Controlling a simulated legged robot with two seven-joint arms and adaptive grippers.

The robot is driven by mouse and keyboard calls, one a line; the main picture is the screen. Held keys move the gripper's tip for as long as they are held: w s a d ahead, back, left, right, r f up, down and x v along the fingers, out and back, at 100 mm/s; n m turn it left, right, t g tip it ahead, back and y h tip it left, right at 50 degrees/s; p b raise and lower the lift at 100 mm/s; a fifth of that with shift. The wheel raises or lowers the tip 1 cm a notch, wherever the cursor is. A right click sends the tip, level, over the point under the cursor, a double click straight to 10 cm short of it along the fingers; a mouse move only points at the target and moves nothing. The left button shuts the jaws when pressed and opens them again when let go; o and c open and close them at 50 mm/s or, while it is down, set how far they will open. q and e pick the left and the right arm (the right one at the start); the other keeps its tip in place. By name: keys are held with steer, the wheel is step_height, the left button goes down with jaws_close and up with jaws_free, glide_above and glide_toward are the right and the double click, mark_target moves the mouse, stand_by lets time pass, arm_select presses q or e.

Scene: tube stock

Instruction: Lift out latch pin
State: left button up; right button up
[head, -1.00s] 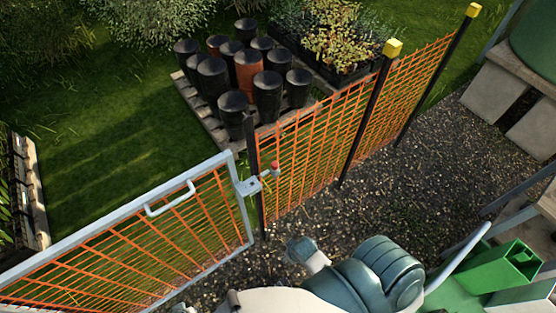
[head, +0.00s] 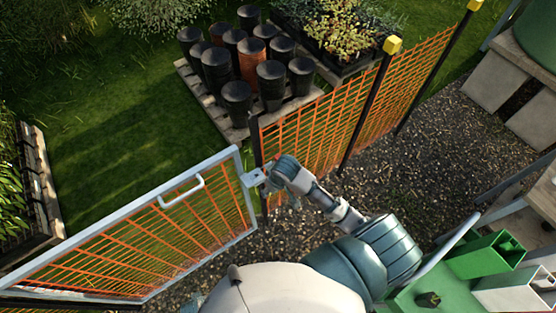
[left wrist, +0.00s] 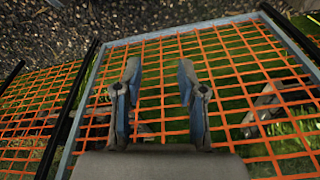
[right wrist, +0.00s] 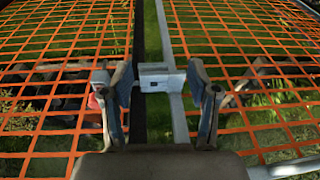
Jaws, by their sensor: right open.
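The pale gate latch (head: 254,177) sits on the free upright of the grey gate frame, beside a dark post. In the right wrist view the latch (right wrist: 155,77) shows as a pale block between and beyond my fingertips. My right gripper (right wrist: 158,75) is open and empty; in the head view my right gripper (head: 279,178) is right at the latch and covers its right side. The latch pin cannot be made out clearly; a reddish patch behind the left finger could be it or a pot. My left gripper (left wrist: 158,68) is open and empty, over the gate mesh.
The gate (head: 150,225) carries orange mesh and a handle (head: 181,192). An orange mesh fence (head: 320,130) with yellow-capped posts runs to the back right. Several pots (head: 237,98) stand on a pallet behind it. Gravel (head: 440,140) lies open at the right.

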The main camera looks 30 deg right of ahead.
steer(key=w+d+r+m, duration=0.1)
steer(key=w+d+r, duration=0.3)
steer(key=w+r, duration=0.15)
steer(key=m+g+h, duration=0.1)
steer(key=m, duration=0.1)
glide_toward(278, 157)
steer(key=f, duration=0.3)
steer(key=w+f+p, duration=0.1)
steer(key=f, duration=0.2)
steer(key=shift+w+a, duration=0.15)
steer(key=shift+w, duration=0.05)
steer(key=f, duration=0.2)
steer(key=f+p, duration=0.1)
steer(key=f, duration=0.2)
steer(key=shift+w+d+f, duration=0.2)
steer(key=shift+f, duration=0.1)
arm_select(q)
steer(key=s+a+f+g, duration=0.1)
steer(key=s+a+f, duration=0.2)
steer(key=s+f, duration=1)
steer(key=s, duration=0.4)
arm_select(e)
jaws_close()
